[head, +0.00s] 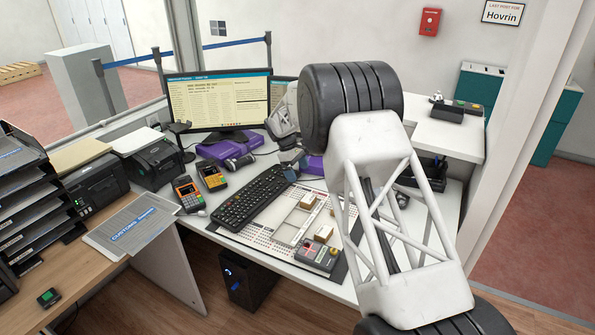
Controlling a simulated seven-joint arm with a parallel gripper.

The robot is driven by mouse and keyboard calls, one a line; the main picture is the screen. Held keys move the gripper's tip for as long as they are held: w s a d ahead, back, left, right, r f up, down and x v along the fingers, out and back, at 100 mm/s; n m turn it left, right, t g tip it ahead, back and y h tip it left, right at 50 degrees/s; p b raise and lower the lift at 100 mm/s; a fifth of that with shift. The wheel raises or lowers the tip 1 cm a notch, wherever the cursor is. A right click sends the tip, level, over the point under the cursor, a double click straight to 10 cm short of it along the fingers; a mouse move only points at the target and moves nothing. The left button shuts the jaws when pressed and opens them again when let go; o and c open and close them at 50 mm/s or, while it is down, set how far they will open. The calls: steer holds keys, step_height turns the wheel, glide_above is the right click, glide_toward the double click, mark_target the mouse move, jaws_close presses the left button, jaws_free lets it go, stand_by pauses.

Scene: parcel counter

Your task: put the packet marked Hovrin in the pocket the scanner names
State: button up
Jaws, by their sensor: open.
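My gripper (291,168) is small and partly hidden behind my arm. It hangs open above the far side of the counter mat, near the purple boxes, with nothing seen between its fingers. A pale tray with divided pockets (283,231) lies on the mat. One small tan packet (308,201) is at the tray's far part and another (323,233) at its near right. Their markings are too small to read.
A keyboard (252,196) lies left of the tray, with two card terminals (187,191) beyond it. A monitor (220,99) stands behind. Purple boxes (226,148) lie at the back. A wall sign (502,12) reads "Hovrin". My arm covers the counter's right part.

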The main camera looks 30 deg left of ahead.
stand_by(0.5)
steer(key=s+d+r+m+y, duration=0.1)
steer(key=s+d+r+m, duration=0.1)
steer(key=d+r, duration=0.75)
steer(key=s+d+r+m+y, duration=0.1)
steer(key=s+d+r+m, duration=0.15)
steer(key=d+r, duration=0.75)
steer(key=s+d+r+m, duration=0.2)
steer(key=d+r, duration=0.3)
steer(key=d, duration=0.9)
steer(key=s+d+r+m+y, duration=0.1)
steer(key=s+d+r+m, duration=0.15)
steer(key=s+d, duration=0.45)
steer(key=s+d+r+m, duration=0.2)
steer(key=s+d+r, duration=0.3)
steer(key=d, duration=0.5)
steer(key=s+d+f+m+t, duration=0.1)
steer(key=s+d, duration=0.4)
steer(key=s, duration=0.5)
steer(key=s+d+f+m+y, duration=0.1)
steer(key=s+d+f+m, duration=0.2)
steer(key=s+d, duration=0.3)
steer(key=s+d+f+m+t, duration=0.1)
steer(key=s+d, duration=0.4)
steer(key=s, duration=1)
steer(key=shift+s+d+f+m+t+y, duration=0.15)
steer(key=shift+d+f+m+t+y, duration=0.15)
steer(key=shift+f+m, duration=0.65)
steer(key=shift+r+m, duration=0.25)
steer(key=shift+r, duration=0.05)
